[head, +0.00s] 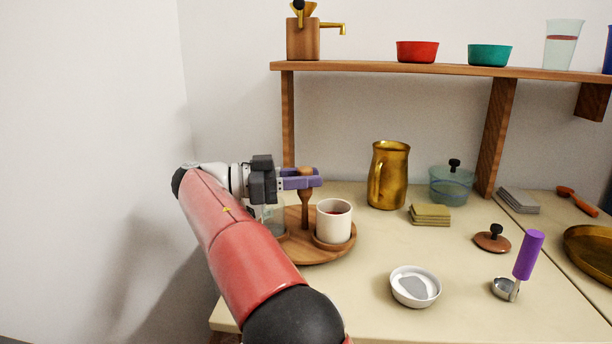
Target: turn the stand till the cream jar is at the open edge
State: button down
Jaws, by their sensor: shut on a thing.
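The stand (325,254) is a round wooden turntable with an upright wooden post (305,215) at its middle. It sits at the left end of the counter. The cream jar (334,228), an off-white cup with something red inside, stands upright at the stand's right front. My gripper (303,179), with purple fingers, reaches in from the left and is shut on the top of the post. The back left of the stand is hidden.
A white bowl (415,286) is at the front. A wooden shelf (440,69) runs above. Counter between the stand and the bowl is clear.

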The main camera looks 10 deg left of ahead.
jog(key=c, duration=1.2)
grip_release()
jog(key=shift+o, duration=0.2)
